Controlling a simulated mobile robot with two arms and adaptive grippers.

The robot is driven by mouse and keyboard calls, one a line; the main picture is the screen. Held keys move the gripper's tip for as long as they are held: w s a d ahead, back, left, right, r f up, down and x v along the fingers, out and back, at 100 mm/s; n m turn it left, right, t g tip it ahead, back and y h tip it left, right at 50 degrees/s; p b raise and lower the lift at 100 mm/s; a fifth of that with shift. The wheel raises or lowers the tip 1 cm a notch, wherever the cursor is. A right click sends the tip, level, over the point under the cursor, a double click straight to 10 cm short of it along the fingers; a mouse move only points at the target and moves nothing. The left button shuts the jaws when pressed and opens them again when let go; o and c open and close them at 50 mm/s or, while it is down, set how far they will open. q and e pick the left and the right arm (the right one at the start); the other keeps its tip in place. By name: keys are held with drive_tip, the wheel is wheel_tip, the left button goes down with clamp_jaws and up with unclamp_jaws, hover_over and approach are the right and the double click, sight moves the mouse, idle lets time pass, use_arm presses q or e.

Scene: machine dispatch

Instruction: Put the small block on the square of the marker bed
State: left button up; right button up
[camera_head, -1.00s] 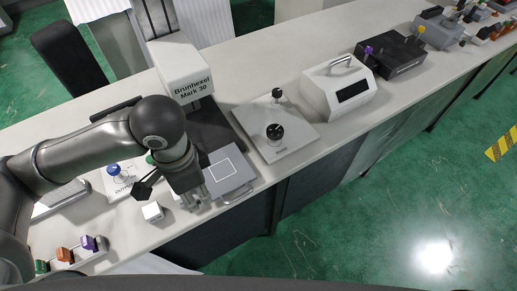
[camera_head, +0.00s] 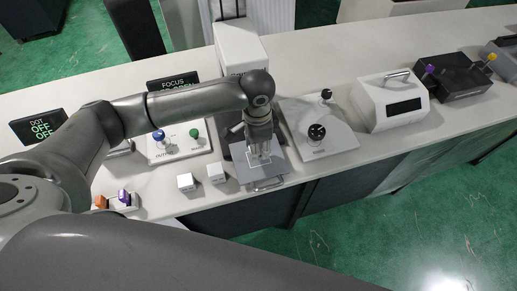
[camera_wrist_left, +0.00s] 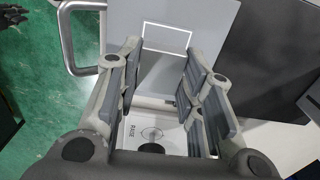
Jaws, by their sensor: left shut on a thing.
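My left gripper (camera_head: 259,158) points down over the grey marker bed (camera_head: 243,172), its fingertips at the outlined square. In the left wrist view, the fingers (camera_wrist_left: 160,65) stand apart on either side, with the white-outlined square (camera_wrist_left: 167,40) of the bed (camera_wrist_left: 222,14) beyond the tips. My right gripper is not in view.
The marker machine (camera_head: 241,45) rises behind the bed. A lever panel (camera_head: 175,153) is left, and a white plate with black knobs (camera_head: 335,145) is close on the right. The bed's handle (camera_head: 268,184) sticks out at the bench's front edge. A white case (camera_head: 385,115) stands farther right.

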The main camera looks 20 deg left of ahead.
use_arm(q)
drive_tip(key=shift+w+d+f, duration=0.1)
drive_tip(key=shift+w+f, duration=0.2)
drive_tip(key=shift+f, duration=0.3)
wheel_tip(320, 180, down, 2)
drive_tip(key=shift+f+p, duration=0.25)
drive_tip(key=shift+p, duration=0.4)
drive_tip(key=shift+f, duration=0.1)
drive_tip(key=o, duration=1.1)
drive_tip(key=shift+f, duration=0.1)
drive_tip(key=shift+c, duration=0.2)
wheel_tip(320, 180, up, 12)
drive_tip(key=shift+r+b, duration=0.2)
drive_tip(key=shift+b, duration=0.85)
